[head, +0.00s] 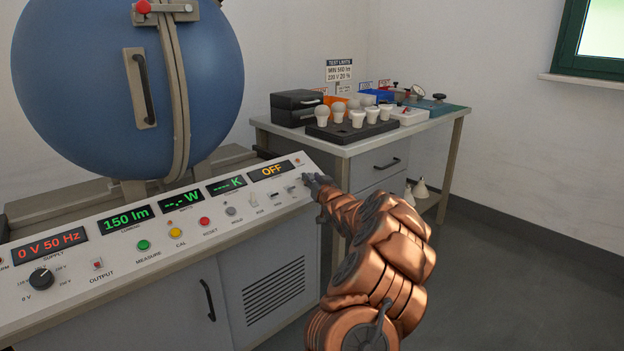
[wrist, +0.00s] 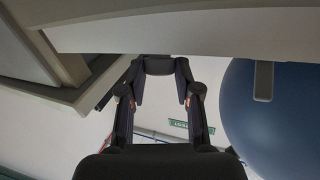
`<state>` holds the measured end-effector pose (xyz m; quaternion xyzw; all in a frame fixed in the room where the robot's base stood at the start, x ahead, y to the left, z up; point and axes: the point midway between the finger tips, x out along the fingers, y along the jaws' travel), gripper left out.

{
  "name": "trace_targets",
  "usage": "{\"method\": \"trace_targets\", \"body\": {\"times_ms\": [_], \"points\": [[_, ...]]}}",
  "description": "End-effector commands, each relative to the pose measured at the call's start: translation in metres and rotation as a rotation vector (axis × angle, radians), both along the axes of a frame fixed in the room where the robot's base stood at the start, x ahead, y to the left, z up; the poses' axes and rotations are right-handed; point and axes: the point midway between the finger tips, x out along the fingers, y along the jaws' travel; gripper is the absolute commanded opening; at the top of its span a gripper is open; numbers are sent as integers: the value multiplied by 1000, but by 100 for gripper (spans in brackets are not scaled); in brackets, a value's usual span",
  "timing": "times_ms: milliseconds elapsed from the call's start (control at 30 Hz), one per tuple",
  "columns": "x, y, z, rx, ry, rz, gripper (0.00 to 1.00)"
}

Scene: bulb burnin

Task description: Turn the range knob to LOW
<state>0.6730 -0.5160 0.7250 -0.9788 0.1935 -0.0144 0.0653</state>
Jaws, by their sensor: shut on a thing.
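My gripper (head: 311,180) is at the right end of the sloped control panel (head: 200,238), below the yellow OFF display (head: 270,171). In the wrist view my gripper (wrist: 160,76) is shut with a dark piece (wrist: 158,65) between its fingertips, against the pale panel. By its place this is the range knob, but its pointer and markings cannot be read. In the head view my gripper covers that spot of the panel. Another black knob (head: 41,279), at the panel's far left under SUPPLY, stands apart from my gripper.
Small switches (head: 253,215) and coloured buttons (head: 177,232) line the panel to the left of my gripper. The big blue sphere (head: 80,90) stands behind. A side table (head: 345,147) with bulbs in a black holder (head: 322,130) is at the back right. Floor at right is clear.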

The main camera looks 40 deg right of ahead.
Motion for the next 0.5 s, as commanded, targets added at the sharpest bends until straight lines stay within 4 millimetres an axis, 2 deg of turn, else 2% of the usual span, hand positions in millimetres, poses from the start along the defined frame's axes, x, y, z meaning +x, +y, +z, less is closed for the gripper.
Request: {"method": "trace_targets", "body": {"times_ms": [500], "points": [[-3, -5, 4, -71, 11, 140, 0]]}}
